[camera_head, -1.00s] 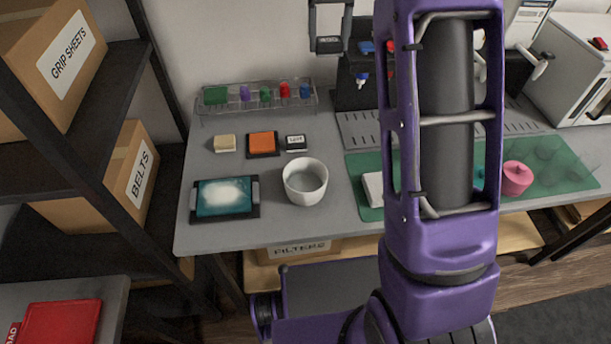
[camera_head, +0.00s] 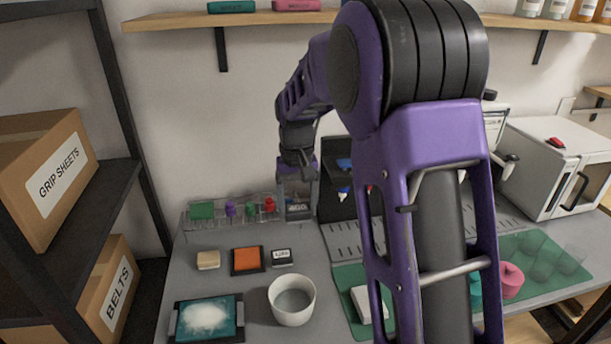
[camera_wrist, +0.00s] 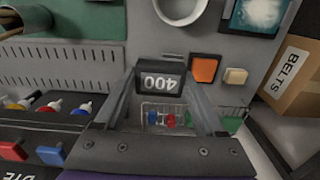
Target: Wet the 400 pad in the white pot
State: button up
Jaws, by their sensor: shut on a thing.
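The 400 pad (camera_wrist: 161,83) is a dark block with a white label, held between the two fingers of my gripper (camera_wrist: 163,95); its number reads upside down in the wrist view. In the head view my gripper (camera_head: 298,196) hangs over the back of the bench by the clear rack, shut on the pad. The white pot (camera_head: 292,303) stands upright on the bench, in front of and below my gripper, apart from the pad. Its rim also shows at the top of the wrist view (camera_wrist: 181,18). I cannot tell how full it is.
A beige block (camera_head: 208,260), an orange pad (camera_head: 248,260) and a small labelled block (camera_head: 281,257) sit behind the pot. A teal tray (camera_head: 210,319) lies left of it. The clear rack (camera_head: 190,222) is behind. A green mat (camera_head: 348,277) lies to the right.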

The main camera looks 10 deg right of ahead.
jog(key=s+a+f+b, duration=0.1)
jog(key=s+f, duration=0.2)
jog(key=f, duration=0.1)
jog(key=s+a+f+b, duration=0.1)
jog(key=s+f+b, duration=0.1)
jog(key=s+f, duration=0.1)
jog(key=s+a+f+b, duration=0.1)
jog(key=s+f, duration=0.3)
jog(key=f, duration=0.2)
jog(key=shift+a+b, duration=0.15)
jog(key=shift+b, duration=0.25)
jog(key=shift+f, duration=1.65)
jog(key=shift+r, duration=0.1)
notch_tip(320, 180, up, 7)
jog(key=p, duration=0.5)
dwell(1.1)
notch_tip(320, 180, up, 4)
jog(key=p, duration=0.3)
